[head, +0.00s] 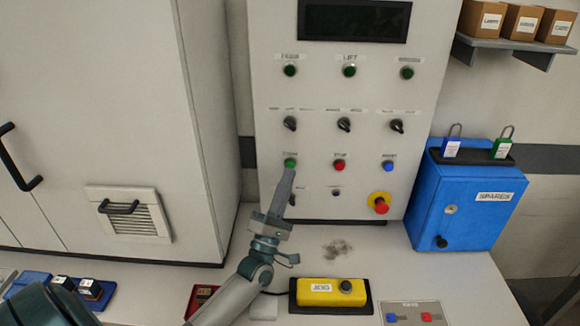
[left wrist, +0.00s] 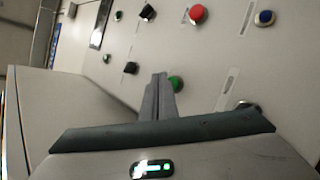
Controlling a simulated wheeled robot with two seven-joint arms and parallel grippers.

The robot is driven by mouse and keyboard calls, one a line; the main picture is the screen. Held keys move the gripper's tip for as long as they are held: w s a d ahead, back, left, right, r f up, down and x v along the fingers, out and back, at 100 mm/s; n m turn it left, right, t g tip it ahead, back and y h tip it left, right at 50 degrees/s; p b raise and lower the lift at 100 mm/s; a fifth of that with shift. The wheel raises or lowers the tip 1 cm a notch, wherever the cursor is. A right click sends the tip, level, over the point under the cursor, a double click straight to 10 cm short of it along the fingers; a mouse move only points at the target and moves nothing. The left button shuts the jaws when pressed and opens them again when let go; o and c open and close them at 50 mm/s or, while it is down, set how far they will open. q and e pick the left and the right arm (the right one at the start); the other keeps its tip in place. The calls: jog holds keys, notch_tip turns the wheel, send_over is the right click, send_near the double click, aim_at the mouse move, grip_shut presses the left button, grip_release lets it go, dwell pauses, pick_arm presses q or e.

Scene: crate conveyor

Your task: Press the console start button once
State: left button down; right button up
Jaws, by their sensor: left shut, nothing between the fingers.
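The console (head: 320,120) is a pale upright panel with a dark screen at its top. The green start button (head: 290,163) is in the lower row, at its left; it also shows in the left wrist view (left wrist: 176,82). My left gripper (head: 287,174) is shut and empty, pointing up at the panel. Its fingertips are just below the green button in the head view. In the left wrist view the shut fingers (left wrist: 158,80) stand beside the button and overlap its edge. I cannot tell whether they touch it. My right gripper is not in view.
A red stop button (head: 340,165) and a blue button (head: 388,166) share the row. Below is a red emergency knob on yellow (head: 380,204). A yellow jog box (head: 330,292) lies on the bench. A blue spares cabinet (head: 465,205) stands right, a white cabinet (head: 90,90) left.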

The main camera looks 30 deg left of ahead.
pick_arm(q)
jog(key=shift+w, duration=0.15)
dwell(0.5)
jog(key=shift+w+a, duration=0.2)
jog(key=shift+w, duration=0.05)
jog(key=shift+w+a+b, duration=0.25)
jog(key=shift+w+b, duration=0.1)
jog(key=shift+b, duration=0.1)
dwell(0.9)
jog(key=shift+s+d, duration=0.1)
jog(key=shift+s, duration=0.05)
jog(key=shift+s+d+p, duration=0.3)
jog(key=shift+s+d, duration=0.05)
jog(key=shift+s, duration=0.25)
dwell(0.4)
jog(key=s+d, duration=0.1)
jog(key=s+p, duration=0.1)
jog(key=s, duration=0.1)
jog(key=s+d, duration=0.1)
jog(key=shift+s+d, duration=0.15)
jog(key=shift+d, duration=0.15)
dwell(1.1)
